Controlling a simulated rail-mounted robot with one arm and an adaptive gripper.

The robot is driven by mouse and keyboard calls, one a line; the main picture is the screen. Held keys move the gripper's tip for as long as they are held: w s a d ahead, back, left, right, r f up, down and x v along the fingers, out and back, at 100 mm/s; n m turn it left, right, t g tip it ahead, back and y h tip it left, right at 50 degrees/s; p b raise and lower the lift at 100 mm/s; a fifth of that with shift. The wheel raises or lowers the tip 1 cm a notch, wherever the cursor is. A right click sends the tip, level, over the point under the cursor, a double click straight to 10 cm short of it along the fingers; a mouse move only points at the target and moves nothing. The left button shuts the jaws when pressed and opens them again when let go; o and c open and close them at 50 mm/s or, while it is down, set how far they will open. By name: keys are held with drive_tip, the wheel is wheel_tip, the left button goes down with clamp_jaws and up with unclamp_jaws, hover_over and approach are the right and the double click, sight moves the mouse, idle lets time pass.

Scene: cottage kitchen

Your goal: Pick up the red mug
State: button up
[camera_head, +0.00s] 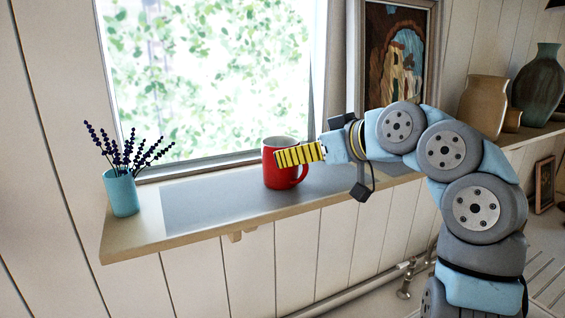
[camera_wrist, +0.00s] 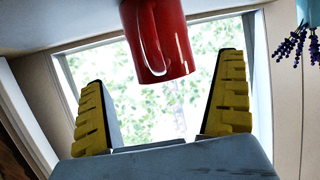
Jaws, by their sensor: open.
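The red mug (camera_head: 271,176) stands upright on the shelf under the window, its handle on the right in the head view. In the wrist view the red mug (camera_wrist: 170,40) shows upside down at the top, with its handle facing the camera. My gripper (camera_head: 279,158) is at the mug in the head view, its yellow-and-black finger overlapping the mug's upper part. In the wrist view my gripper (camera_wrist: 163,95) is open, with its two fingers wide apart and the space between them empty. The mug lies beyond the fingertips and looks off to one side of their plane. Contact cannot be told.
The wooden shelf (camera_head: 165,238) carries a grey mat (camera_head: 205,205). A turquoise cup (camera_head: 121,193) of lavender stands at its left end. Vases (camera_head: 483,105) and a framed picture (camera_head: 396,55) are at the right. The window (camera_head: 210,75) is behind the mug.

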drive_tip(key=p+x, duration=0.1)
drive_tip(key=x, duration=0.4)
drive_tip(key=shift+a+r+p, duration=0.15)
drive_tip(key=shift+r+p, duration=0.1)
drive_tip(key=shift+p, duration=0.15)
drive_tip(key=shift+w+a+f, duration=0.3)
drive_tip(key=shift+w+a, duration=0.05)
drive_tip(key=c, duration=1.1)
